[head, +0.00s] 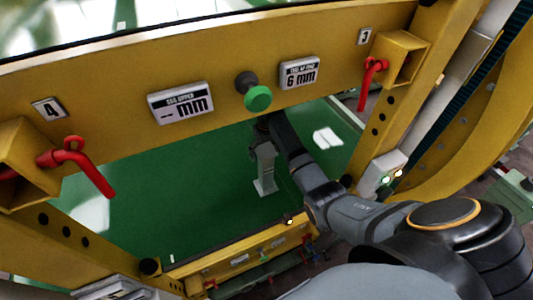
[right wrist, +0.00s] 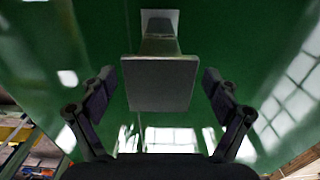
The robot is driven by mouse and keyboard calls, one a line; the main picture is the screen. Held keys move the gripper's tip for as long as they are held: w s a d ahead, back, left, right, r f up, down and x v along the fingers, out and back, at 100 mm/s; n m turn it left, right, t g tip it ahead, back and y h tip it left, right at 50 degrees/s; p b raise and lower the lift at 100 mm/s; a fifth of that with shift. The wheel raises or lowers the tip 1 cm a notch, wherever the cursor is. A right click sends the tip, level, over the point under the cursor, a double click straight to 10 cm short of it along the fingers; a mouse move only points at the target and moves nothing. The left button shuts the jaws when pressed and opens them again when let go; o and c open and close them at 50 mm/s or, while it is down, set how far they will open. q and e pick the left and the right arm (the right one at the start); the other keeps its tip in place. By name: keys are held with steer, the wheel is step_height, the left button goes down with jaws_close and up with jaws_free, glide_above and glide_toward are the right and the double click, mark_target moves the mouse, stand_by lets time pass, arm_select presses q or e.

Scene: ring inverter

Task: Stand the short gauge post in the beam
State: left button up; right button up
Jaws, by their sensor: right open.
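A grey post with a flat plate at each end (head: 264,168) is on or close to the green panel, in the middle of the head view. In the right wrist view its near square plate (right wrist: 160,84) fills the centre, with its far end (right wrist: 160,22) beyond. My right gripper (head: 263,127) is at the post's upper end. Its fingers are spread to either side of the near plate, with gaps showing, so it is open and empty. The yellow beam (head: 225,62) crosses above, hiding part of the gripper. My left gripper is not in view.
The beam carries a green knob (head: 257,97), a "-- mm" plate (head: 181,103) and a "6 mm" plate (head: 300,72). Red clamp handles hang at left (head: 84,164) and right (head: 371,82). A lower yellow rail (head: 240,259) lies below. The green panel (head: 180,190) is otherwise largely clear.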

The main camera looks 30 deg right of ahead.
step_height(320, 180, up, 7)
steer(key=shift+s+b, duration=0.15)
steer(key=shift+b, duration=0.25)
